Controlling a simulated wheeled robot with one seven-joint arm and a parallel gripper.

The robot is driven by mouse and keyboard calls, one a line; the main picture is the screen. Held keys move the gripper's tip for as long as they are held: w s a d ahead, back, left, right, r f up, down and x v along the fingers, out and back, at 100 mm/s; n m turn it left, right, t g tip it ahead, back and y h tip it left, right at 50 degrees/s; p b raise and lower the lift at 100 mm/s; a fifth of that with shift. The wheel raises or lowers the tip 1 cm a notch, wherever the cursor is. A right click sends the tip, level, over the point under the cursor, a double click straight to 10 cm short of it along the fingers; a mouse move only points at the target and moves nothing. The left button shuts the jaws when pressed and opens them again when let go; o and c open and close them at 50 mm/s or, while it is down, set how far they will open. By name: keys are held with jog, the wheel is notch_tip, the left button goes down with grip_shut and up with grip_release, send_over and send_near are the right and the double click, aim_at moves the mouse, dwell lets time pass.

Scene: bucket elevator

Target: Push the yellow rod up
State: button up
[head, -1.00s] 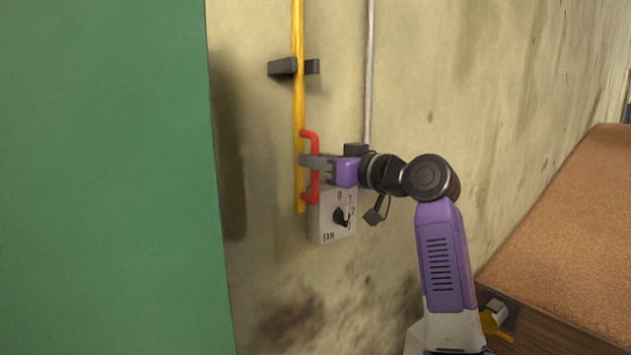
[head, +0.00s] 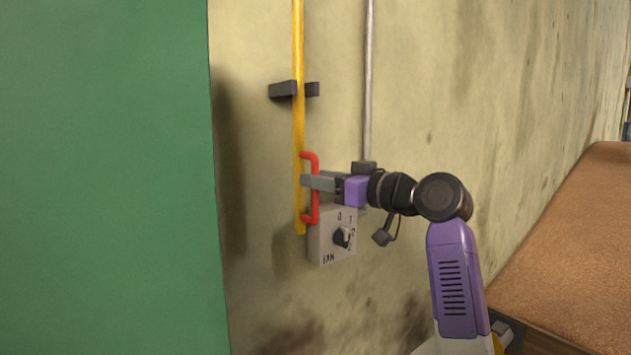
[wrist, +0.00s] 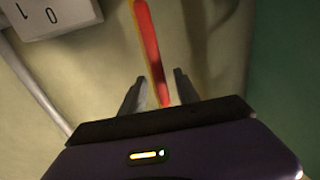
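The yellow rod (head: 299,125) stands upright along the wall in the head view, with its lower end beside the grey fan box. A red D-shaped handle (head: 315,163) is fixed to its lower part. My gripper (head: 306,181) reaches in from the right at the handle's mid-height. In the wrist view the red handle (wrist: 151,45) runs between the two fingers of my gripper (wrist: 160,76), with a gap showing on each side. The fingers are apart. The part of the handle behind the fingers is hidden in the head view.
A dark guide bracket (head: 284,89) sits around the rod higher up. The fan switch box (head: 325,240) with a black knob is just below my gripper. A grey conduit (head: 369,80) runs up the wall to the right. A green panel (head: 105,180) fills the left.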

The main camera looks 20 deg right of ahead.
jog(key=b+v, duration=0.1)
jog(key=v, duration=0.5)
jog(key=shift+b, duration=0.35)
jog(key=shift+s+d+r, duration=0.1)
